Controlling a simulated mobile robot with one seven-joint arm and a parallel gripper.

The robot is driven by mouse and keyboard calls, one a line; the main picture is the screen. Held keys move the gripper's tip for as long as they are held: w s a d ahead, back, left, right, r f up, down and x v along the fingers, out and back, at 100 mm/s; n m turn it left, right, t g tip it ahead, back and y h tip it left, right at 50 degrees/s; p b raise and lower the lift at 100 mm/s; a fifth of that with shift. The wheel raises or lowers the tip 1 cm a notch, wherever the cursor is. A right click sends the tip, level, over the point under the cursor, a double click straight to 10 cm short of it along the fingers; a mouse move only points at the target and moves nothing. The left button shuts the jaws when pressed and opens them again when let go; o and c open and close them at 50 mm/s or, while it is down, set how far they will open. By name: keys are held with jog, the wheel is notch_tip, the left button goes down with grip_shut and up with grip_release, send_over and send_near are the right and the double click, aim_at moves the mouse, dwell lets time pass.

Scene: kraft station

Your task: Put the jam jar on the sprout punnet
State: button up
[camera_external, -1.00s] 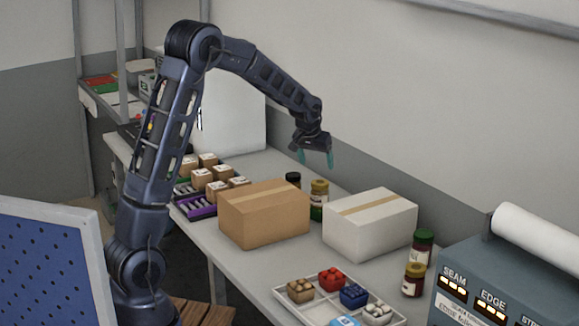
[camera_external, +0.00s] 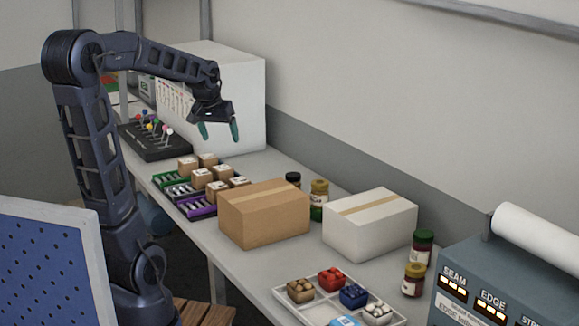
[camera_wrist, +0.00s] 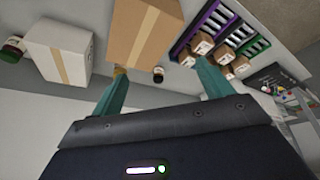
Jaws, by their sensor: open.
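My gripper (camera_external: 219,131) is open and empty, high above the back of the bench; both teal fingers show in the wrist view (camera_wrist: 162,70). Several jars stand on the bench, and I cannot tell which is the jam jar. A yellow-lidded jar (camera_external: 319,194) and a dark-lidded jar (camera_external: 293,179) are partly hidden behind the boxes. A green-lidded jar (camera_external: 423,246) and an amber-lidded jar (camera_external: 413,279) stand right of the white box. The dark-lidded jar also shows in the wrist view (camera_wrist: 158,76). I cannot identify a sprout punnet.
A brown box (camera_external: 263,215) and a white box (camera_external: 370,226) fill the middle of the bench. Small cartons (camera_external: 218,189) stand by coloured racks at left. A divided white tray (camera_external: 292,312) holds coloured items in front. A sealing machine (camera_external: 500,290) stands at right.

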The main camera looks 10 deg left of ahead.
jog(key=s+a+f, duration=0.1)
jog(key=s+a, duration=0.3)
jog(key=s, duration=0.6)
jog(key=s+a+f+n+y, duration=0.1)
jog(key=s+a, duration=0.3)
jog(key=s, duration=0.6)
